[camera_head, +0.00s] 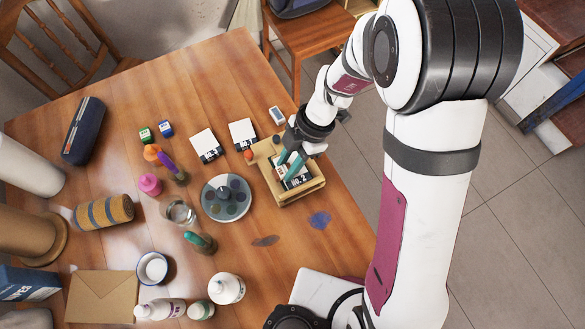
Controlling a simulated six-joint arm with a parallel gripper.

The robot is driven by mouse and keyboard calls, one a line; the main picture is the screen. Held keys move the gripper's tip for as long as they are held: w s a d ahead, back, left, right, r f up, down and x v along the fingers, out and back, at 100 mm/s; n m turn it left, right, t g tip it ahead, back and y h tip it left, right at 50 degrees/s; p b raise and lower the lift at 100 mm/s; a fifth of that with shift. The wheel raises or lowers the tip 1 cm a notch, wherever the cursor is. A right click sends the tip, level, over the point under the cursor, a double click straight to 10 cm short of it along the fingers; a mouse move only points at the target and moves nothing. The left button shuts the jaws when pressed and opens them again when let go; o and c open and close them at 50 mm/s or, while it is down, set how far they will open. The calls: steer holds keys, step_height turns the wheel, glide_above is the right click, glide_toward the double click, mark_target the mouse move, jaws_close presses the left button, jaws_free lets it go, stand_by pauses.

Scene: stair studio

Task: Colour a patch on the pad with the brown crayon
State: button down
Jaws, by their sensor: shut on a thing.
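My gripper (287,165) has teal fingers and reaches down into a wooden tray (309,190) at the right side of the table. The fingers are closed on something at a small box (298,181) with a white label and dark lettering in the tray. The held thing is too small and covered to make out. I cannot pick out the brown crayon.
A round grey palette (240,209) stands left of the tray, with a glass (180,212) beside it. A dark case (83,130) lies far left.

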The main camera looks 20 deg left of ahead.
mark_target(288, 186)
steer(key=shift+w+a, duration=1.1)
steer(key=shift+a, duration=0.05)
steer(key=shift+s+d, duration=2.2)
step_height(288, 186, up, 8)
